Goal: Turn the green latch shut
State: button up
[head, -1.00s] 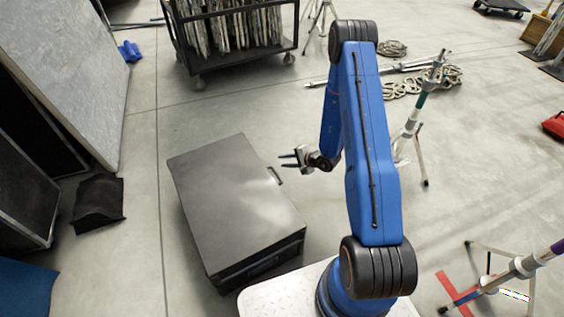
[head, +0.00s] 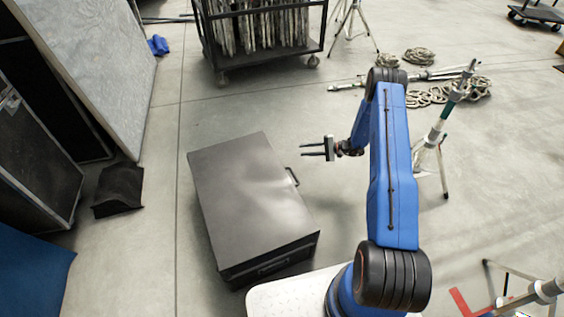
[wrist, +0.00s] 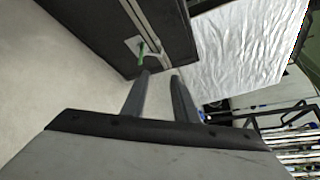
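A low dark case (head: 248,195) lies on the floor in front of me, with a handle (head: 292,177) on its right side. In the wrist view, a green latch (wrist: 141,49) sits on a pale plate beside a metal strip on a dark case side (wrist: 105,25). My gripper (head: 304,150) is to the right of the case in the head view, its fingers pointing left. The fingers are apart with nothing between them. In the wrist view, the left fingertip of my gripper (wrist: 161,77) appears just below the latch; contact cannot be told. The latch is not visible in the head view.
A black cart (head: 265,60) with upright panels stands at the back. A grey panel (head: 95,65) leans at the left. A light stand (head: 437,135) and coiled ropes (head: 435,95) are right of my arm. Floor around the case's far side is clear.

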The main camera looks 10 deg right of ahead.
jog(key=d+f+n+g, duration=0.1)
jog(key=d+f+g, duration=0.2)
jog(key=d, duration=0.1)
jog(key=s+r+x, duration=0.1)
jog(key=x, duration=1.6)
jog(key=shift+a+y, duration=0.4)
jog(key=shift+s+r, duration=0.1)
jog(key=shift+c, duration=0.4)
grip_shut()
